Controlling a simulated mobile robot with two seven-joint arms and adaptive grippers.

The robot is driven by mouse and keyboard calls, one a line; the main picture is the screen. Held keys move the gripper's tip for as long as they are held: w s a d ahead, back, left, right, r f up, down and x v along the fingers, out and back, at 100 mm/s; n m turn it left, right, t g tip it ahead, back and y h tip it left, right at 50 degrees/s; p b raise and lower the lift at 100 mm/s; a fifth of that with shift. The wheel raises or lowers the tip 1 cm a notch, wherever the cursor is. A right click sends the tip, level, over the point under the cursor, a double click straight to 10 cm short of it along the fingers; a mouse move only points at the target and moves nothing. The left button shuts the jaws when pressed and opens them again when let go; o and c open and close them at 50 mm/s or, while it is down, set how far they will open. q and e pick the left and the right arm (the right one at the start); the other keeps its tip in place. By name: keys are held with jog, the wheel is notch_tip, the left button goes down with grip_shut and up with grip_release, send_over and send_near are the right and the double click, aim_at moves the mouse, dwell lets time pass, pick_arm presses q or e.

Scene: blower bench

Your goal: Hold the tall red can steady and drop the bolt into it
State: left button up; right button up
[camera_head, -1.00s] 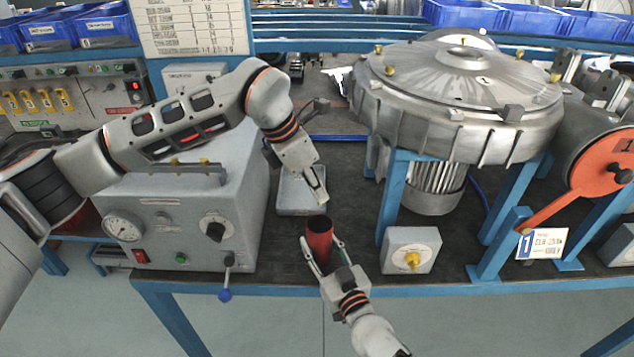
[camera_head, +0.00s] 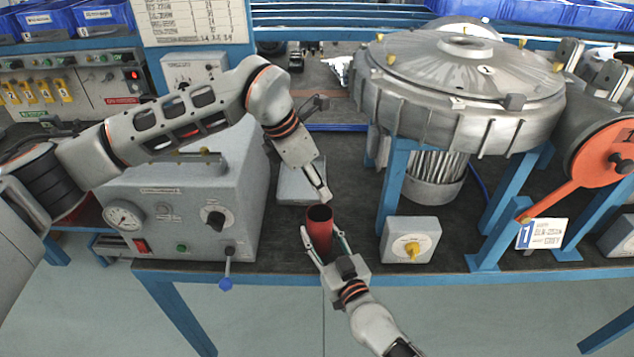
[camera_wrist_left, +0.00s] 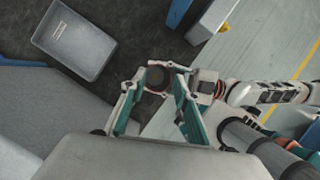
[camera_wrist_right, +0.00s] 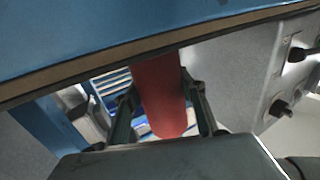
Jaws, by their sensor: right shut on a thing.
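The tall red can (camera_head: 319,232) stands upright near the bench's front edge, its open mouth facing up. My right gripper (camera_head: 325,246) is shut on the can from the front. The right wrist view shows the red can (camera_wrist_right: 160,95) between its two fingers. My left gripper (camera_head: 326,196) is just above and behind the can's mouth. In the left wrist view its fingers (camera_wrist_left: 155,88) are apart, with the can's dark round mouth (camera_wrist_left: 157,77) showing between the tips. I see no bolt in any view; the can's inside is too dark to tell what it holds.
A grey tray (camera_head: 300,183) lies behind the can. A grey control box (camera_head: 180,215) with a gauge stands to the left. A small box with a yellow knob (camera_head: 410,240) and the large blower (camera_head: 455,95) stand to the right. The bench's front edge is close.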

pick_arm(q)
jog(key=v, duration=1.2)
pick_arm(e)
jog(key=o, duration=1.2)
